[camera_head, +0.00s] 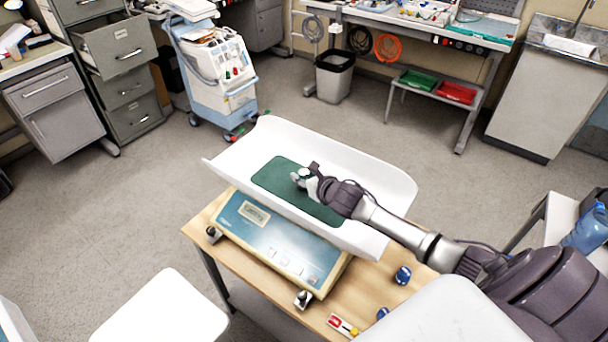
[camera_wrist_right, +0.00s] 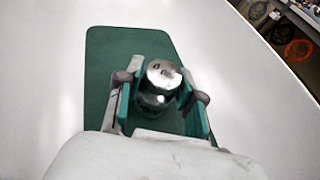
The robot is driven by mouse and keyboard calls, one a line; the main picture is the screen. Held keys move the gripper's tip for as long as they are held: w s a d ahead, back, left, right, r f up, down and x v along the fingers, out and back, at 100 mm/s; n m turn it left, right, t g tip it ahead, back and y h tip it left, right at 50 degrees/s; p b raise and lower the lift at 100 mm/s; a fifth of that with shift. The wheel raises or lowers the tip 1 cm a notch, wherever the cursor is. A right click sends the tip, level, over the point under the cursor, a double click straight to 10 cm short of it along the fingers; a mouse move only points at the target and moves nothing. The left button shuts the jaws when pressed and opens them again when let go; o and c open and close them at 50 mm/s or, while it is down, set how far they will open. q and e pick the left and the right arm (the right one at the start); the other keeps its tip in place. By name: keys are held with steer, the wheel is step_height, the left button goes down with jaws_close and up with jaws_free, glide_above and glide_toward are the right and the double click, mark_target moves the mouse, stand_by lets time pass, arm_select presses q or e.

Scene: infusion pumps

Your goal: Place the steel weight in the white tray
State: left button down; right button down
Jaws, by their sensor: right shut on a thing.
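The steel weight (camera_wrist_right: 158,88) is a shiny cylinder with a knob top, upright between the fingers of my right gripper (camera_wrist_right: 160,98) in the wrist view. The gripper is shut on it. In the head view my right gripper (camera_head: 303,177) is over the white tray (camera_head: 385,184), above its green mat (camera_head: 272,178). The weight is mostly hidden by the fingers there. I cannot tell whether its base touches the mat. The tray is a wide curved pan on top of a baby scale (camera_head: 275,246) with a blue front panel. My left gripper is not in view.
The scale stands on a wooden table (camera_head: 375,290). Blue-capped small items (camera_head: 403,275) and a red and white item (camera_head: 342,325) lie near the table's right and front edges. White surfaces are at the bottom. A medical cart (camera_head: 215,70) and cabinets stand behind.

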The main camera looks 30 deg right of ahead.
steer(key=c, duration=0.7)
jaws_free()
steer(key=b+v, duration=0.1)
steer(key=v, duration=1)
steer(key=shift+f, duration=0.1)
steer(key=shift+s+r, duration=0.3)
steer(key=shift+s, duration=0.2)
